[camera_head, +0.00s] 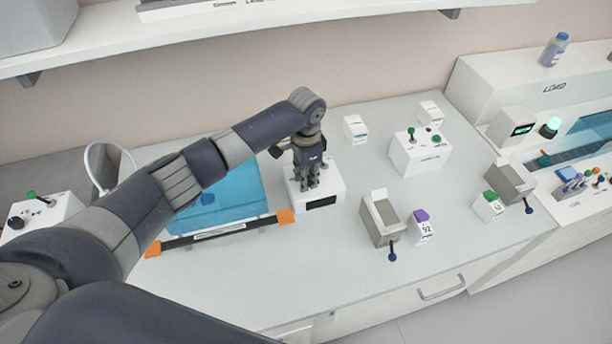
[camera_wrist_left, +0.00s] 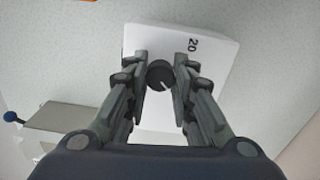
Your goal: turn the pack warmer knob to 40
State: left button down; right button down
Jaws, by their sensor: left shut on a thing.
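The pack warmer is a white box (camera_head: 331,188) with a dark display window on its front, standing on the bench. Its top face also shows in the left wrist view (camera_wrist_left: 209,70), with a printed "20" beside the knob. The dark round knob (camera_wrist_left: 160,74) has a short white pointer line that slants to the lower right in that view. My left gripper (camera_head: 308,186) reaches down onto the box from above. Its fingers (camera_wrist_left: 162,78) are shut on the knob, one on each side. The knob is hidden in the head view. Other scale marks cannot be read. My right gripper is not in view.
The bench front is clear.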

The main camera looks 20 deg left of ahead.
pick_arm(q)
jog(key=c, duration=1.3)
grip_release()
jog(key=shift+c, duration=0.2)
notch_tip(320, 180, up, 12)
